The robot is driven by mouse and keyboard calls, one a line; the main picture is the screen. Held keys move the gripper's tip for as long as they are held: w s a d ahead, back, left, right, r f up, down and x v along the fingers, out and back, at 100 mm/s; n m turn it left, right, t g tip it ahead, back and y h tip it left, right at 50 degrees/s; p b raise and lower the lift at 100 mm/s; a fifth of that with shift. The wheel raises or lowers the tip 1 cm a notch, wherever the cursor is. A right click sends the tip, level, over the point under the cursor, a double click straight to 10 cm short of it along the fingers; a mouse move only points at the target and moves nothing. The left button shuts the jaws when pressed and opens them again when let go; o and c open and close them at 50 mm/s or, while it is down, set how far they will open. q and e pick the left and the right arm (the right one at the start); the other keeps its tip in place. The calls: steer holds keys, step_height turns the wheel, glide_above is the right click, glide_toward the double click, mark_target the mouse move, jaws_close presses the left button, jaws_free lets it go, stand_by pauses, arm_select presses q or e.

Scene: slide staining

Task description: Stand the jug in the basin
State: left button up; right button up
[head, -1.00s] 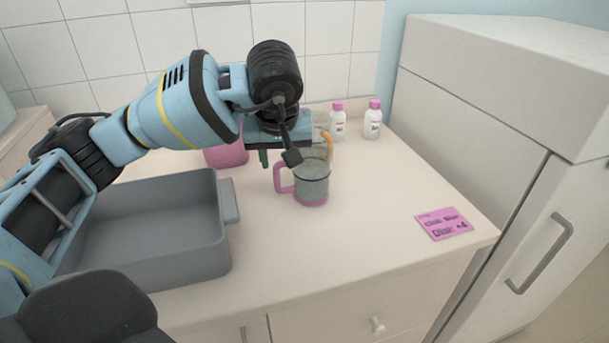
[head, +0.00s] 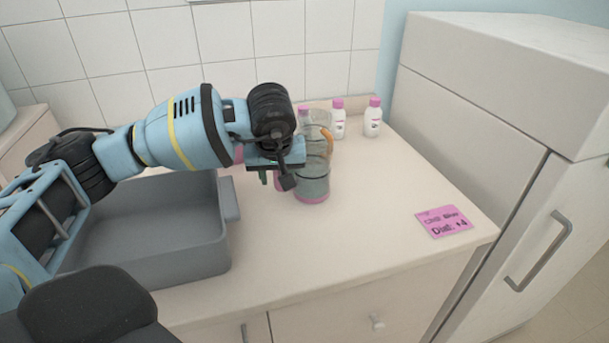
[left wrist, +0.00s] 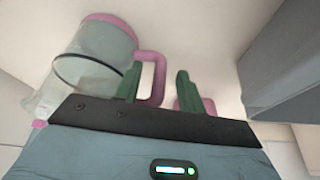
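The jug (head: 312,183) is clear with grey-blue contents, a pink base and a pink handle. It stands upright on the counter, right of the basin. The grey basin (head: 160,272) sits on the counter at left, partly behind my left arm. My left gripper (head: 268,176) is at the jug's handle side. In the left wrist view, the open fingers of the gripper (left wrist: 157,88) are on either side of the pink handle (left wrist: 158,68), with gaps showing. The jug's body (left wrist: 95,65) is left of the fingers there. My right gripper is not in view.
White bottles with pink caps (head: 372,121) are near the wall. A pink card (head: 444,222) lies at right. A pink object (left wrist: 208,105) shows beyond the fingers. The front counter is clear.

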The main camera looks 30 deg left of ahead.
arm_select(q)
jaws_close()
steer(key=shift+r, duration=0.15)
stand_by(0.4)
steer(key=shift+r, duration=0.3)
steer(key=s+d+r, duration=0.2)
steer(key=d, duration=0.5)
steer(key=s+d+r+b, duration=0.1)
steer(key=s+d+r, duration=0.1)
steer(key=d, duration=0.6)
steer(key=shift+s+d, duration=0.2)
steer(key=shift+s, duration=0.2)
